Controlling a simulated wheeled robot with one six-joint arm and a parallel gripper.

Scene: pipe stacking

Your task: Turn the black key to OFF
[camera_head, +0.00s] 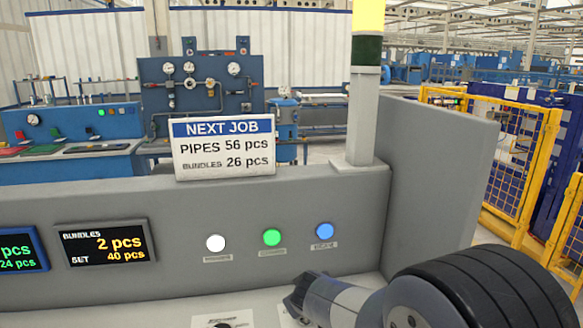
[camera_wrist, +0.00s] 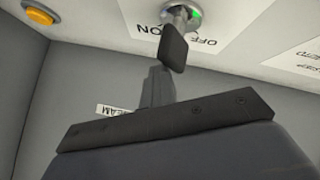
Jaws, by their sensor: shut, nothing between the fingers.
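The black key (camera_wrist: 173,47) shows at the top centre of the wrist view. It has a dark flat head on a silver shank, and it stands in a round metal switch collar (camera_wrist: 194,22) with a small green light. The OFF label (camera_wrist: 197,42) is to its right and the ON label (camera_wrist: 153,30) to its left, both upside down. My gripper (camera_wrist: 158,78) is shut and empty, just below the key head in the picture. Whether it touches the key cannot be told. In the head view my gripper (camera_head: 296,303) is low, over the console top; the key cannot be made out there.
The grey console wall (camera_head: 330,195) rises behind my gripper. It carries white (camera_head: 215,243), green (camera_head: 271,237) and blue (camera_head: 324,231) round lights or buttons, and a bundles display (camera_head: 104,243). A yellow-orange button (camera_wrist: 40,15) is at the wrist view's upper left.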

